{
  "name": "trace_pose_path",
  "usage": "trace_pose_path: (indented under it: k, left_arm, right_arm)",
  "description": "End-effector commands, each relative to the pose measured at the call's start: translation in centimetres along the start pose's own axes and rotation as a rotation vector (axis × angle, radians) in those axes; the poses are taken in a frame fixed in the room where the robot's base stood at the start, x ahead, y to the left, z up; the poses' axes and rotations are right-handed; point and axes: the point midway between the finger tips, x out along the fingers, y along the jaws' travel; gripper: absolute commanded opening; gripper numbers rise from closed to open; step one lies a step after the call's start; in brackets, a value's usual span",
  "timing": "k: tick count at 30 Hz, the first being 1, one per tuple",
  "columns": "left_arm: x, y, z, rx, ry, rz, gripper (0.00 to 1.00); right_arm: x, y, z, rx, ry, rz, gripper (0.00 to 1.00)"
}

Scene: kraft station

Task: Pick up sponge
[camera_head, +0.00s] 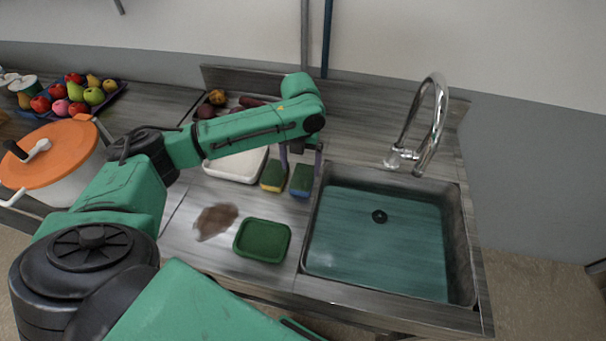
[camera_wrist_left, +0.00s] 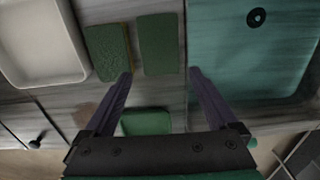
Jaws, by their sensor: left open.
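Two sponges with green tops lie side by side on the counter left of the sink. The left one has a yellow body (camera_head: 273,176) and the right one a blue body (camera_head: 301,181). In the left wrist view, the left sponge (camera_wrist_left: 107,53) and right sponge (camera_wrist_left: 158,44) show their green faces. My left gripper (camera_head: 301,164) is open above the sponges, with nothing between its fingers. In the left wrist view its fingertips (camera_wrist_left: 160,73) appear on either side of the right sponge's near end, apart from it. My right gripper is out of view.
A sink (camera_head: 460,245) with teal water and a tall faucet (camera_head: 440,110) is at the right. A green tray (camera_head: 262,241) and a brown stain (camera_head: 214,221) lie nearer. A white tray (camera_head: 235,172) sits left of the sponges. An orange-lidded pot (camera_head: 50,155) stands far left.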

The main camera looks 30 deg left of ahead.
Motion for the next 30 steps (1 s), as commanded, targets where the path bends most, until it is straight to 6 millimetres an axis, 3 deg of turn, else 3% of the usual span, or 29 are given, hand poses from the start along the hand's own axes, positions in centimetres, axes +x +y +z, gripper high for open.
trace_pose_path:
  k: [4, 8, 12, 18, 19, 24, 30]
  left_arm:
    - [1.7, 0.0, 0.0, -0.001, 0.001, 0.0, 0.93]
    - [3.8, 0.1, 0.1, -0.002, 0.003, 0.0, 0.93]
    - [6.3, 0.1, 0.2, 0.0, 0.0, 0.0, 0.93]
    - [6.8, 0.1, 0.2, 0.0, -0.003, -0.001, 0.93]
    - [6.8, 0.1, 0.2, 0.0, -0.003, -0.001, 0.89]
    - [6.8, 0.1, 0.2, 0.0, -0.002, -0.001, 0.25]
    - [6.8, 0.1, 0.2, -0.001, -0.002, -0.001, 0.25]
  right_arm:
    - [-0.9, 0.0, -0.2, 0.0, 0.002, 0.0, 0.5]
    - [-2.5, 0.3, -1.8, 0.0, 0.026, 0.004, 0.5]
    - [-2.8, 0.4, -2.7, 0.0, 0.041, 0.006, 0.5]
    - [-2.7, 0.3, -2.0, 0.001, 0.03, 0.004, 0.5]
    - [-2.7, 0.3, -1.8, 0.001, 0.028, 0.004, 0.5]
    - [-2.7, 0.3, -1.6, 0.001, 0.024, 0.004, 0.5]
    - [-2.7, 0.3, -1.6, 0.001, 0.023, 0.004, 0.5]
